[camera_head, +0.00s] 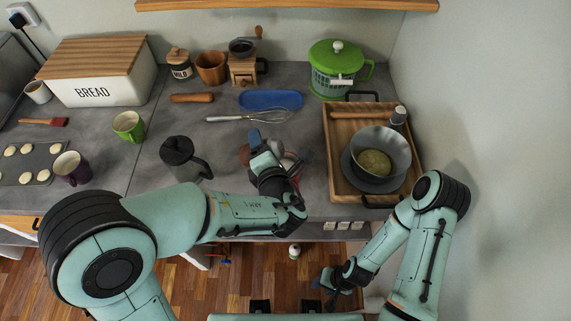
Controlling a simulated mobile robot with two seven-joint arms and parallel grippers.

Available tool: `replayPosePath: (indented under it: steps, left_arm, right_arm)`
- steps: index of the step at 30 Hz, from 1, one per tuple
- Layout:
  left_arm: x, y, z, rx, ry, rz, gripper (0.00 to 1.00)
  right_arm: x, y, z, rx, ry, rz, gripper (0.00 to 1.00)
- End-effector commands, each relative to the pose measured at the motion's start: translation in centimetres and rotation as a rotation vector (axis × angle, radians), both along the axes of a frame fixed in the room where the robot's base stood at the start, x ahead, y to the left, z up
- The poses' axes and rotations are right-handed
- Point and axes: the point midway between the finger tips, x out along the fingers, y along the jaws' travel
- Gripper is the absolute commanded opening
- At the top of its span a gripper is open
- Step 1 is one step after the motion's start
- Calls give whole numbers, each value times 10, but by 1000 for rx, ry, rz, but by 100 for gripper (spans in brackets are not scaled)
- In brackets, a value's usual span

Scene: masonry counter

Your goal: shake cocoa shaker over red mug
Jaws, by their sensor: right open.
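My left gripper (262,147) is over the middle front of the counter, with its blue fingers pointing to the back. Behind and below it are partly hidden reddish objects; the red one (297,177) at its right could be the red mug, but most of it is covered. I cannot tell whether the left gripper holds anything. A small grey cylinder with a pale top (398,117), possibly the cocoa shaker, stands at the back right of the wooden tray (338,149). My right gripper (327,286) is open, low in front of the counter, apart from these objects.
A grey bowl (393,143) with a round yellowish lump sits in the tray. A dark grey pot (178,158), green mug (128,126) and purple mug (70,169) stand at left. A whisk (235,117) and blue dish (270,100) lie behind. The wall bounds the right.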

Motion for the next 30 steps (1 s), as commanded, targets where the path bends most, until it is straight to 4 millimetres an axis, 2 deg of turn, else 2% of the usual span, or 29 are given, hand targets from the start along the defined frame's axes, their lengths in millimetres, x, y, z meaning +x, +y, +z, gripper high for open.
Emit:
replayPosePath:
  steps: [30]
  left_arm:
    - [0,0,3,62,-2,1,30]
  right_arm:
    - [2,0,3,0,-2,0,44]
